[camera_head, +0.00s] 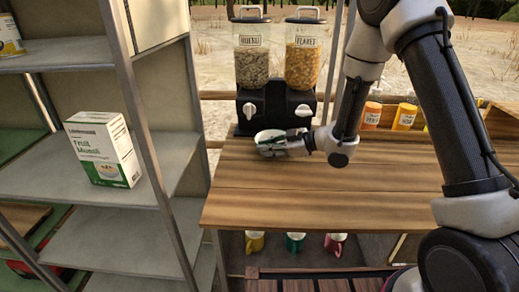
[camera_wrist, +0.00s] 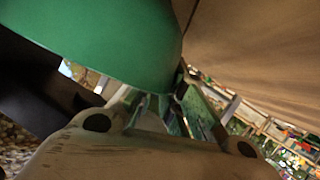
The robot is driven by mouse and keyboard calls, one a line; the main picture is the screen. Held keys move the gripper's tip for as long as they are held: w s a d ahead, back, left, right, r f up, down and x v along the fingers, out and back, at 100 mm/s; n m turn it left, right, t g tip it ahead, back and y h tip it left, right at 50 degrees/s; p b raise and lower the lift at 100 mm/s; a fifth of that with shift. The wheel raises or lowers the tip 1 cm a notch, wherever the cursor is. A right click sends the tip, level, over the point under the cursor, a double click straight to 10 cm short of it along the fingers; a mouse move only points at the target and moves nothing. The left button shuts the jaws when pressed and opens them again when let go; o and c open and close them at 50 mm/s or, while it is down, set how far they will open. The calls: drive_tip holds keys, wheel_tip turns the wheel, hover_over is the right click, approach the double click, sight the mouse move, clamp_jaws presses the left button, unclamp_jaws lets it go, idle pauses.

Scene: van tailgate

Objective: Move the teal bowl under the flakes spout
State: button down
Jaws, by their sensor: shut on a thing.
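The teal bowl (camera_head: 268,135) is at the front of the dispenser's black base, its pale inside showing in the head view. In the wrist view its green outer wall (camera_wrist: 100,38) fills the upper left. My gripper (camera_head: 277,146) is shut on the bowl's near side; its fingers (camera_wrist: 165,108) meet the wall in the wrist view. The flakes dispenser (camera_head: 302,62) has a white spout knob (camera_head: 303,110), which is up and to the right of the bowl. The muesli dispenser (camera_head: 251,62) is on the left, its knob (camera_head: 250,110) up and left of the bowl. Whether the bowl touches the counter is unclear.
The wooden counter (camera_head: 320,195) is clear in front. Several orange and yellow jars (camera_head: 404,117) stand at the back right. A metal shelf (camera_head: 85,175) with a Fruit Muesli box (camera_head: 103,150) is on the left. Mugs (camera_head: 295,241) sit below the counter.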

drive_tip(key=shift+w+d, duration=0.3)
drive_tip(key=shift+d, duration=1.2)
drive_tip(key=shift+w+d, duration=0.3)
drive_tip(key=shift+d, duration=1.25)
drive_tip(key=shift+w+d, duration=0.3)
drive_tip(key=shift+d, duration=1.2)
drive_tip(key=c, duration=1.5)
unclamp_jaws()
drive_tip(key=shift+o, duration=0.2)
